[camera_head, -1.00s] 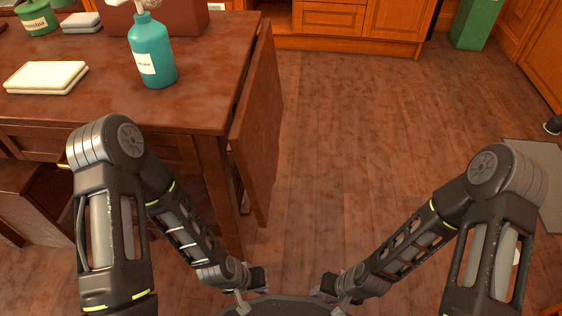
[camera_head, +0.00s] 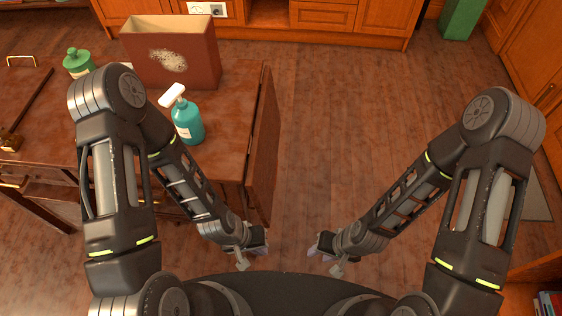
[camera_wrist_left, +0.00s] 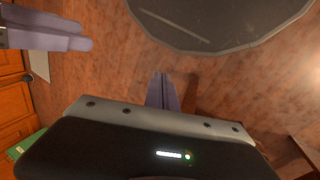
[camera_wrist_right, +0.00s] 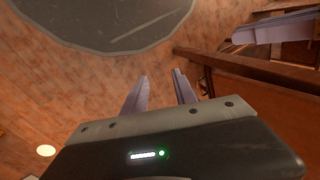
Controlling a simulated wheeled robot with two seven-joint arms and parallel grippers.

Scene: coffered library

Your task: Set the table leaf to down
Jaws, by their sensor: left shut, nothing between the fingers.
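The table leaf (camera_head: 265,150) is a brown wooden panel on the right side of the table (camera_head: 228,140). It hangs steeply down from the tabletop edge; I cannot tell whether it is fully vertical. My left gripper (camera_head: 262,240) is near the leaf's lower near corner, apart from it as far as I can see. Its fingers are together and empty in the left wrist view (camera_wrist_left: 163,80). My right gripper (camera_head: 318,246) is over open floor, right of the leaf. Its fingers are apart and empty in the right wrist view (camera_wrist_right: 158,82).
The floor (camera_head: 345,130) right of the leaf is clear.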

